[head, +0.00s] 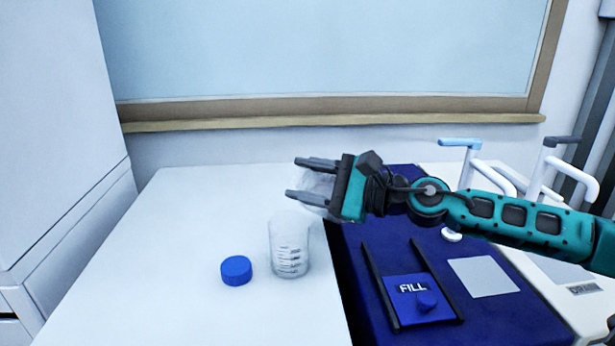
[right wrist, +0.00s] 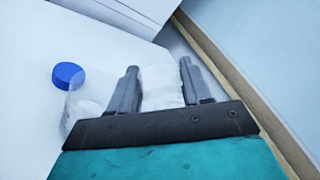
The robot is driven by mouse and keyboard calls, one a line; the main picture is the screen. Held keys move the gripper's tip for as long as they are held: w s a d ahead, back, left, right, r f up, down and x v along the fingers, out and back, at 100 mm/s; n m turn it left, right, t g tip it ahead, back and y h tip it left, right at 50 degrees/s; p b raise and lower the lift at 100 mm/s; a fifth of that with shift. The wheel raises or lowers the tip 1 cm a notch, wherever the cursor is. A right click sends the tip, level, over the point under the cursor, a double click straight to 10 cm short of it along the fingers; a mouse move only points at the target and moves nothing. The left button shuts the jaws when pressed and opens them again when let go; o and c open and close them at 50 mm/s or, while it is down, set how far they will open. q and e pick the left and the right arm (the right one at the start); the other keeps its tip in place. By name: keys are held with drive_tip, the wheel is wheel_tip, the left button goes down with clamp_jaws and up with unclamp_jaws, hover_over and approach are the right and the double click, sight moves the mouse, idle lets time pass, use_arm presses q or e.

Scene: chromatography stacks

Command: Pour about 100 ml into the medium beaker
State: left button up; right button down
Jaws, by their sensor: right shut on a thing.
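The clear beaker (head: 289,252) with dark graduation marks stands upright on the white bench, and it also shows at the left in the right wrist view (right wrist: 82,108). My right gripper (head: 305,178) is shut on a clear bottle (head: 316,188), which also shows between the fingers in the right wrist view (right wrist: 162,86). The bottle is above and slightly right of the beaker's mouth, mostly hidden by the gripper, and looks tilted. I cannot tell its liquid level or whether any liquid is flowing. My left gripper is not in view.
A blue screw cap (head: 236,270) lies left of the beaker. To the right is a blue mat (head: 350,260) with a FILL block (head: 408,310) between two black bars and a pale square (head: 483,277). The bench's left is clear.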

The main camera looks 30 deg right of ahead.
idle(0.4)
drive_tip(key=shift+a+f+n, duration=0.1)
drive_tip(key=shift+f+n, duration=0.2)
drive_tip(key=shift+n, duration=0.3)
drive_tip(key=shift+p, duration=0.3)
drive_tip(key=shift+r+n+p, duration=0.1)
drive_tip(key=shift+n+p, duration=0.2)
drive_tip(key=shift+p, duration=0.1)
drive_tip(key=shift+a, duration=0.1)
drive_tip(key=shift+f, duration=0.2)
drive_tip(key=shift+p, duration=0.35)
